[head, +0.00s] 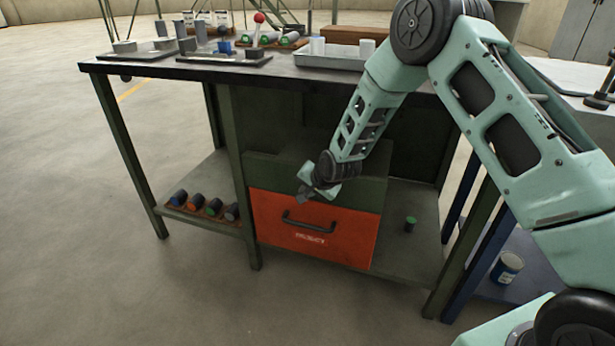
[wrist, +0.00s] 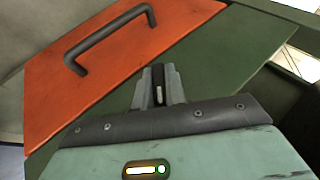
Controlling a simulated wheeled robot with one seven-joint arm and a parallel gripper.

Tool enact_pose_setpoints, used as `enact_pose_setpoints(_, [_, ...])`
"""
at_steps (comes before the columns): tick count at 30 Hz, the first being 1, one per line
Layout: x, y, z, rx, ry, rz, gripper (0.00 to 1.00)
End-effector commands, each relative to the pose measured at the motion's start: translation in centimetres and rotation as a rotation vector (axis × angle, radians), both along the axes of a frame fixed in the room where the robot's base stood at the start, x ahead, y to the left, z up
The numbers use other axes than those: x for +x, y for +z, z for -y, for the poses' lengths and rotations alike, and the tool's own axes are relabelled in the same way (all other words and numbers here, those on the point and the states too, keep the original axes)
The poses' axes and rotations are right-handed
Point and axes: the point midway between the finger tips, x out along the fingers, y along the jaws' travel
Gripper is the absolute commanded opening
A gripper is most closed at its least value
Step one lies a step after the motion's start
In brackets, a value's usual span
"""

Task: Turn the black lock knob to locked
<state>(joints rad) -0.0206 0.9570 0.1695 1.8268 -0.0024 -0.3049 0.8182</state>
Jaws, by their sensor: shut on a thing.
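The green box (head: 348,192) under the bench has an orange front (head: 318,234) with a dark bar handle (head: 309,222). In the wrist view the orange front (wrist: 140,75) and its handle (wrist: 100,38) lie to the upper left, with the green panel (wrist: 225,60) beside them. My gripper (head: 303,195) is at the green panel just above the orange front's upper edge. In the wrist view my gripper (wrist: 158,72) has its fingers close together on the black lock knob, which they almost wholly hide. I cannot read the knob's turn.
The bench top (head: 190,70) overhead carries fixtures, a red-tipped lever (head: 258,18) and a metal tray (head: 325,61). Several dark cylinders (head: 201,205) lie on the lower shelf at left. A small green-topped cylinder (head: 410,224) stands right of the box. The floor in front is clear.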

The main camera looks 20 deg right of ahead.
Motion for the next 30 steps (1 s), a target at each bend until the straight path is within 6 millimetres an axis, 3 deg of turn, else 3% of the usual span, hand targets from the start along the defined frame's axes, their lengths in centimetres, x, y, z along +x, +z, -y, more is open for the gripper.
enact_pose_setpoints(1, [-0.01,0.81,-0.4,-0.039,0.008,-0.025,0.0])
enact_pose_setpoints(15, [0.08,0.3,-0.26,-0.352,0.006,-0.248,0.0])
enact_pose_setpoints(30, [0.09,-0.02,0.0,-0.475,0.001,-0.342,0.0])
